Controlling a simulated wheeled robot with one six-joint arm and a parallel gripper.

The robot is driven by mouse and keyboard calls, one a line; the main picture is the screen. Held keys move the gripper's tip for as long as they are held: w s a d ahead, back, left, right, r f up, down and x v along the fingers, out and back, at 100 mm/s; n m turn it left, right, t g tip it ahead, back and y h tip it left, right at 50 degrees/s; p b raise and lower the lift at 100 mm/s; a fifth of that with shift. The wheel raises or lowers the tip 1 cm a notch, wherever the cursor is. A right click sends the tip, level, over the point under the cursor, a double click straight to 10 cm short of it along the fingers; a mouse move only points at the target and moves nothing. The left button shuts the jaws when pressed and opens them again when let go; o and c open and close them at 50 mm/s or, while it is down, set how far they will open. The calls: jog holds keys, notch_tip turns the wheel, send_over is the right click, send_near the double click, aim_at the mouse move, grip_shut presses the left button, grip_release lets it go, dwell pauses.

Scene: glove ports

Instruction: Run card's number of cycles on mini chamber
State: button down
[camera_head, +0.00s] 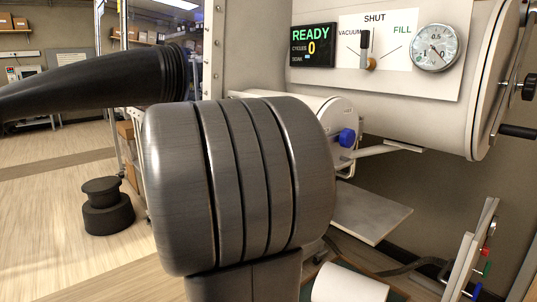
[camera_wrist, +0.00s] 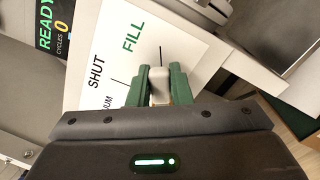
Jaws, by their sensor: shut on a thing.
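In the wrist view, my gripper (camera_wrist: 158,88) has its green fingers closed on a pale handle (camera_wrist: 158,78) in front of a white valve label (camera_wrist: 150,55) that reads SHUT and FILL, with another word partly hidden. A dark display (camera_wrist: 50,28) beside it reads READY and CYCLES 0. In the head view, my gripper is hidden behind my arm. The mini chamber (camera_head: 313,112) is a small white cylinder with a blue knob (camera_head: 347,137), partly hidden by my arm. A display (camera_head: 312,46) above it reads READY, CYCLES 0. I cannot make out a run card.
A valve lever (camera_head: 366,45) stands upright towards SHUT, beside a round gauge (camera_head: 435,47). A large white chamber (camera_head: 488,85) is at the right. A grey shelf (camera_head: 373,213) juts out below. A white board with coloured pegs (camera_head: 474,250) stands lower right. Open floor lies left.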

jog(key=shift+f+m, duration=0.1)
jog(key=shift+m, duration=0.2)
jog(key=c, duration=1.3)
grip_release()
jog(key=shift+s, duration=0.1)
jog(key=p+v, duration=0.1)
jog(key=v, duration=1.2)
jog(key=shift+s+a, duration=0.25)
jog(key=shift+a, duration=0.05)
